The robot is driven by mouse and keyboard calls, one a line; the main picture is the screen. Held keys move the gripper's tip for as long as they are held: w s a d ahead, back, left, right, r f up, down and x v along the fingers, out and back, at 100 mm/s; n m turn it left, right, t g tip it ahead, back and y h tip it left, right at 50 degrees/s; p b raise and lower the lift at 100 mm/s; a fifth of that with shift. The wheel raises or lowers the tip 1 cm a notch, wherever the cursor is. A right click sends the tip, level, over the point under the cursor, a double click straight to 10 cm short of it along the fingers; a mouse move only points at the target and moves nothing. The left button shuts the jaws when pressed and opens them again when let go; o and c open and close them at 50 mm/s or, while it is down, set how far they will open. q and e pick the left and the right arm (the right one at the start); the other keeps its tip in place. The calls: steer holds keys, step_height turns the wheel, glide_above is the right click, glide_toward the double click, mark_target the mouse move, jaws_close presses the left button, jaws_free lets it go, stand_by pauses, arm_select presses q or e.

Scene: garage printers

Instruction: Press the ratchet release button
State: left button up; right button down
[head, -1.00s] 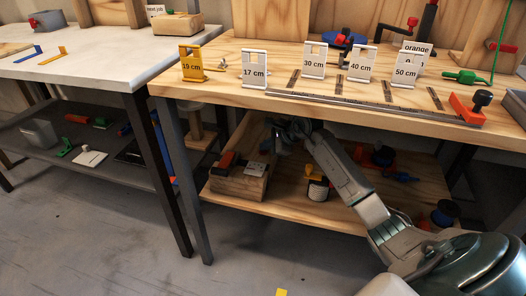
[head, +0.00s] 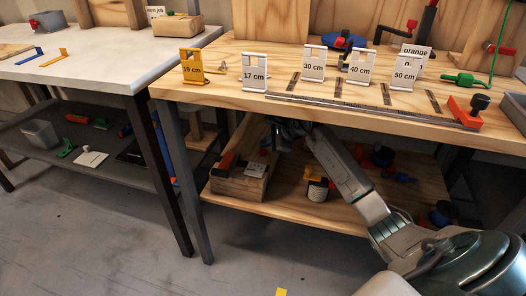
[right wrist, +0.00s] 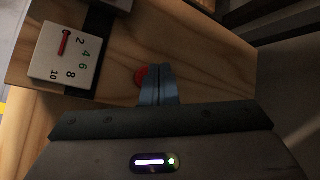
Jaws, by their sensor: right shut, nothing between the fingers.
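A red round button (right wrist: 140,76) shows on a wooden surface in the right wrist view, partly hidden behind my fingers. A white dial plate (right wrist: 65,55) with numbers and a red pointer is to its left in that view. In the head view a wooden block (head: 238,188) with a small white plate (head: 257,170) stands on the lower shelf. My right gripper (right wrist: 160,72) is shut and empty, its tips beside the button; I cannot tell whether they touch it. In the head view my right gripper (head: 279,145) is under the tabletop, near the block. My left gripper is not in view.
The wooden tabletop (head: 235,85) overhangs the lower shelf (head: 290,208) and my right arm. A white jar (head: 317,188) stands right of the block, with other small items farther right.

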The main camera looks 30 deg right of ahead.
mark_target(266, 152)
steer(key=shift+r+p, duration=1.6)
steer(key=shift+r, duration=1)
steer(key=shift+f, duration=0.1)
